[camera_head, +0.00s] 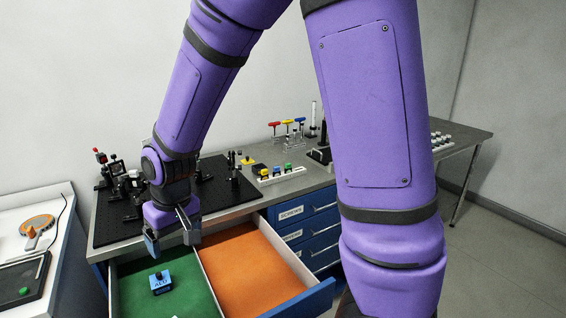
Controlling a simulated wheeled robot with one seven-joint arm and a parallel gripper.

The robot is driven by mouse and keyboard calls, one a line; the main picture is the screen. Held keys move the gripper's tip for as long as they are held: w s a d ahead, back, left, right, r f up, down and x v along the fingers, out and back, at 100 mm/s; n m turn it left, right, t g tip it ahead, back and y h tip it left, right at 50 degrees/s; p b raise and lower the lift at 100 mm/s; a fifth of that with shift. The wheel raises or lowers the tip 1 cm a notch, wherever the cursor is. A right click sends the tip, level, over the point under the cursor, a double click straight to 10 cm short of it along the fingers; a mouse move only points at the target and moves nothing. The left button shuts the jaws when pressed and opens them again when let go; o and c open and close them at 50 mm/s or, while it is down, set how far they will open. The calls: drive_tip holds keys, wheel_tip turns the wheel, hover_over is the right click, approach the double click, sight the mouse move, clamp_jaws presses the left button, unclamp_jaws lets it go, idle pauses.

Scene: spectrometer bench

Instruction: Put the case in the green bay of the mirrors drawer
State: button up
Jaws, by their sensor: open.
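The drawer (314,297) is pulled out below the bench top. It has a green bay (195,299) at left and an orange bay (252,268) at right, with a pale divider between them. A small blue case (161,283) with a dark knob on top and lettering on its front rests in the green bay. My gripper (172,243) is open and empty, above the back part of the green bay and behind and above the case, apart from it. The drawer's own label is not visible.
A black breadboard (215,196) with optical mounts covers the bench top behind my gripper. Closed blue drawers (318,232) stand right of the open one. A white side table (58,255) with an orange-rimmed disc is at left. My arm hides part of the bench.

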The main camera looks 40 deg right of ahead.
drive_tip(key=s+d+r+t, duration=0.2)
drive_tip(key=s+d+r, duration=0.4)
drive_tip(key=s+r, duration=0.3)
drive_tip(key=s+d+r+m+t+h, duration=0.1)
drive_tip(key=s+d+r, duration=0.6)
drive_tip(key=s+r, duration=0.3)
drive_tip(key=shift+d+r+m+t, duration=0.2)
drive_tip(key=shift+m+t, duration=0.1)
drive_tip(key=shift+t, duration=0.1)
